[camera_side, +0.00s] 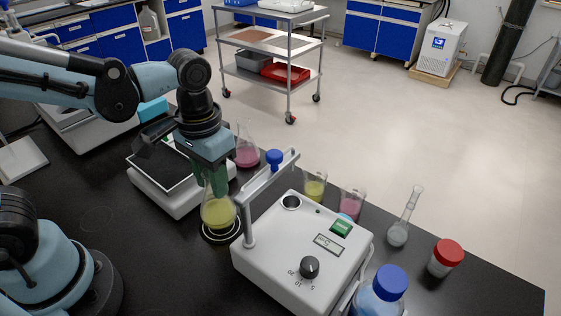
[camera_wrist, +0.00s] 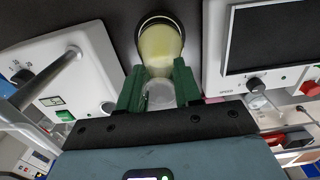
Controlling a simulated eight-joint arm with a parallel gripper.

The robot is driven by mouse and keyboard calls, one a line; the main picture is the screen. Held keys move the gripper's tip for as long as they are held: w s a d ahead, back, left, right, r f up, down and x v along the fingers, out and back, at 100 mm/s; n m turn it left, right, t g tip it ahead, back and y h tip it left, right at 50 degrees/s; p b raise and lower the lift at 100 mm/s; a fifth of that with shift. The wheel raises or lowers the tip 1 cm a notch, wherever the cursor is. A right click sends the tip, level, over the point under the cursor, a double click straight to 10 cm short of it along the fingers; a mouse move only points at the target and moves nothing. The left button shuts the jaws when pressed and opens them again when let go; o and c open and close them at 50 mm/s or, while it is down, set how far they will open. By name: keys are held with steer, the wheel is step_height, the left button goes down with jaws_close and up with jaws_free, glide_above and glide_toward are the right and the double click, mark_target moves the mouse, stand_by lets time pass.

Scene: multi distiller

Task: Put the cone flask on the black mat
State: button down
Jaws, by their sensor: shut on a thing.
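The cone flask (camera_side: 218,212) holds yellow liquid and is upright in the side view. My gripper (camera_side: 214,183) is shut on its neck from above, with green fingers. In the wrist view, the flask (camera_wrist: 160,45) extends away from between the green fingers (camera_wrist: 159,88). The round black mat (camera_side: 222,239) with a pale ring lies directly under the flask. The flask base is at or just above the mat; I cannot tell whether they touch. The flask hides most of the mat.
A white device (camera_side: 300,255) with a knob and metal post stands close at the right. A balance (camera_side: 166,175) stands at the left. A pink flask (camera_side: 246,153), beakers (camera_side: 314,188), a clear flask (camera_side: 398,232) and a red-capped jar (camera_side: 446,258) stand along the bench edge.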

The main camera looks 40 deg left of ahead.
steer(key=shift+f, duration=1.25)
steer(key=shift+f, duration=0.1)
steer(key=c, duration=0.8)
jaws_free()
step_height(320, 180, up, 12)
steer(key=a+f+t, duration=0.2)
steer(key=w+a+f+t, duration=0.1)
steer(key=a+f+t, duration=0.1)
steer(key=a, duration=0.1)
steer(key=a+f+t, duration=0.1)
steer(key=a+t, duration=0.1)
steer(key=t, duration=0.1)
steer(key=shift+w+a+f, duration=0.2)
steer(key=shift+w+f, duration=0.05)
steer(key=shift+f, duration=0.15)
